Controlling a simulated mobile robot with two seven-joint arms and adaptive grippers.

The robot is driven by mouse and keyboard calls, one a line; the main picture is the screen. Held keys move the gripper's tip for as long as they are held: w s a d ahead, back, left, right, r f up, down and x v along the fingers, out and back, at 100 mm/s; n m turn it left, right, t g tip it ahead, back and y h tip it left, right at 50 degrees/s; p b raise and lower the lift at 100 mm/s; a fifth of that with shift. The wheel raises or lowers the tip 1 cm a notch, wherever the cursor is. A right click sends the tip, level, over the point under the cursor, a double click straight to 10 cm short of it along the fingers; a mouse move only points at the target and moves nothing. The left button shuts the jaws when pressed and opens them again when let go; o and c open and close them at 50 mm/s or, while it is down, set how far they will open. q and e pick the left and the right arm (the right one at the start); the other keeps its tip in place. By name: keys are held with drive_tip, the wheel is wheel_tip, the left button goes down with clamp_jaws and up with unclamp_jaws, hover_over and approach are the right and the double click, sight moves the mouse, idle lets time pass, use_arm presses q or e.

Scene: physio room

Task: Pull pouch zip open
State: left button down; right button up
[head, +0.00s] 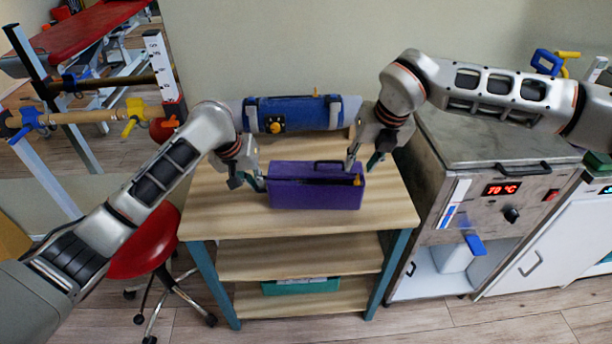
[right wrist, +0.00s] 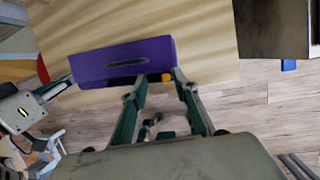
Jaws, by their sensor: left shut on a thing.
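A purple pouch (head: 316,195) stands on the wooden top of the trolley, with a dark zip slot and a black handle along its top. It also shows in the right wrist view (right wrist: 120,58). A small orange-yellow zip pull (head: 358,180) sits at the pouch's right end. My left gripper (head: 261,183) is shut on the left end of the pouch. My right gripper (head: 363,162) is open above the right end. In the right wrist view its fingers (right wrist: 160,77) stand apart with the zip pull (right wrist: 166,77) between their tips; contact cannot be told.
A blue bolster-like roll (head: 300,115) lies behind the pouch at the wall. The trolley top (head: 225,215) is clear in front and to the left. A red stool (head: 150,240) stands left; a steel heater cabinet (head: 470,190) showing 70 °C stands close on the right.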

drive_tip(key=shift+r, duration=2.25)
use_arm(q)
drive_tip(key=c, duration=2.2)
unclamp_jaws()
